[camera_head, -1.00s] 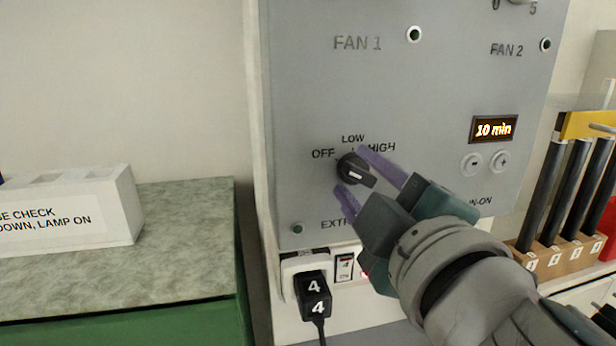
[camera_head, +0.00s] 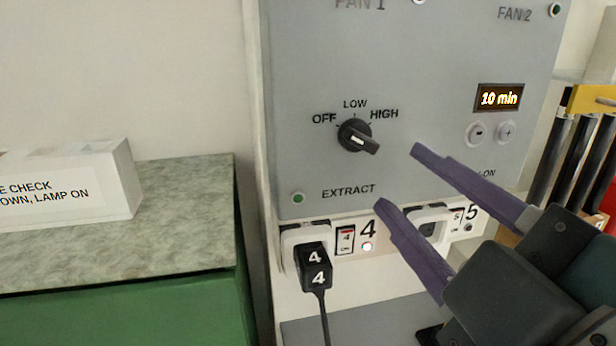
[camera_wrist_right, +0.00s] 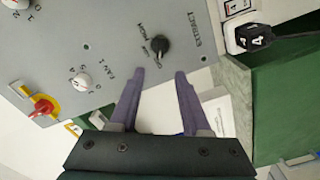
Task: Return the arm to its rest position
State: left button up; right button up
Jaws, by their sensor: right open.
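My right gripper (camera_head: 397,178) is open and empty, with its two purple fingers apart in front of the grey control panel (camera_head: 430,60). It is to the right of and below the black EXTRACT knob (camera_head: 356,135) and does not touch it. The knob's bar slants toward the lower right; I cannot tell which of OFF, LOW or HIGH it marks. In the right wrist view the open fingers (camera_wrist_right: 160,74) show with the knob (camera_wrist_right: 160,45) beyond the tips, the space between them empty. My left gripper is in no view.
A black plug marked 4 (camera_head: 314,268) sits in a socket below the panel, its cable hanging down. A green-sided bench (camera_head: 190,215) with a white labelled block (camera_head: 70,195) stands left. Black rods (camera_head: 575,160) stand at the right. A timer display (camera_head: 499,98) reads 10 min.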

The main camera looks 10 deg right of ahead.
jog(key=s+d+r+m+g+h+p, duration=0.1)
jog(key=s+d+m+g+h+p, duration=0.25)
jog(key=d+m+g+p, duration=0.55)
jog(key=s+a+r+m+g+y+p, duration=0.25)
jog(key=s+g+p, duration=0.35)
jog(key=s+p, duration=0.5)
notch_tip(320, 180, up, 35)
jog(key=p, duration=3.4)
jog(key=shift+s+a+n+t+y+p, duration=0.3)
jog(key=shift+a+n+p, duration=0.1)
jog(key=shift+n, duration=0.05)
